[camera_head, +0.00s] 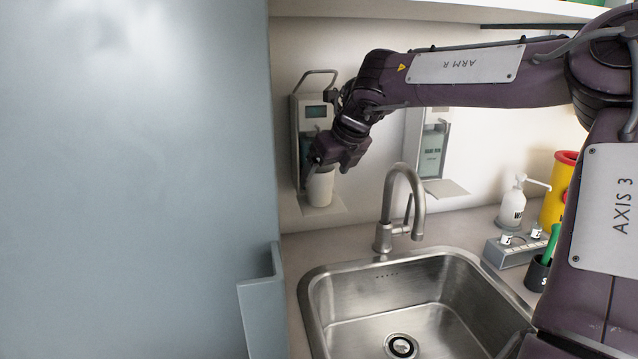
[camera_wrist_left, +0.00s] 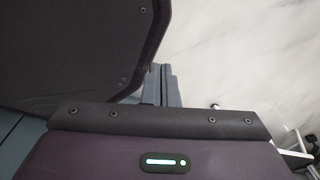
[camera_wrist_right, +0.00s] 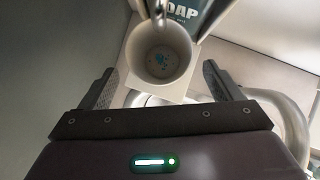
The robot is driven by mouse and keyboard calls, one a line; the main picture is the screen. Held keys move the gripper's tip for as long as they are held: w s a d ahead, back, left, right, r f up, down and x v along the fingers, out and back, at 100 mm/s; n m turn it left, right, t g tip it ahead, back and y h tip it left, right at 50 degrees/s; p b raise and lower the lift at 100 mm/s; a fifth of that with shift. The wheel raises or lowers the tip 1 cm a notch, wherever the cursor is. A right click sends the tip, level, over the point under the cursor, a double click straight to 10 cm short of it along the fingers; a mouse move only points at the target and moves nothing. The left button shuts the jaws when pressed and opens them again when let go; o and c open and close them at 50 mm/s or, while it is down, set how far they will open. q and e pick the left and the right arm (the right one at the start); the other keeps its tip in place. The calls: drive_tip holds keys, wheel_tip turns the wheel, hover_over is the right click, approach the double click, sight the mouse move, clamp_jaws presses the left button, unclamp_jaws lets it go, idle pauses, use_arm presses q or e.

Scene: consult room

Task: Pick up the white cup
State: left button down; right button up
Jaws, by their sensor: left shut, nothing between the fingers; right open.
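The white cup (camera_head: 320,188) stands upright on the small tray (camera_head: 322,207) under a wall dispenser (camera_head: 308,125). In the right wrist view the cup (camera_wrist_right: 184,65) is seen from above, with small teal marks inside at the bottom. My right gripper (camera_head: 324,166) is at the cup's upper part, open. In the right wrist view its two fingers (camera_wrist_right: 158,82) stand apart on either side of the cup, with gaps to it. My left gripper (camera_wrist_left: 165,86) shows only in the left wrist view, shut and empty, away from the cup.
A steel sink (camera_head: 385,300) with a curved tap (camera_head: 410,185) lies right of the dispenser. A second dispenser (camera_head: 432,150), a pump bottle (camera_head: 512,205) and a yellow container (camera_head: 557,190) stand further right. A large pale panel (camera_head: 135,180) fills the left.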

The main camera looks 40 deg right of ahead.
drive_tip(key=x, duration=0.3)
drive_tip(key=shift+w+d+r, duration=0.15)
drive_tip(key=shift+w+r, duration=0.05)
drive_tip(key=shift+w+f+p, duration=0.25)
drive_tip(key=shift+f+p, duration=0.05)
drive_tip(key=shift+f, duration=0.1)
use_arm(q)
drive_tip(key=shift+w+d+r, duration=0.1)
drive_tip(key=shift+w+r, duration=0.45)
drive_tip(key=shift+w, duration=0.15)
use_arm(e)
drive_tip(key=shift+s, duration=0.1)
drive_tip(key=shift+r, duration=0.1)
drive_tip(key=shift+c, duration=1.1)
drive_tip(key=c, duration=1)
use_arm(q)
drive_tip(key=shift+s+d, duration=0.1)
drive_tip(key=shift+s, duration=0.15)
use_arm(e)
drive_tip(key=shift+o, duration=0.2)
use_arm(q)
drive_tip(key=shift+r, duration=0.1)
use_arm(e)
drive_tip(key=shift+r, duration=0.1)
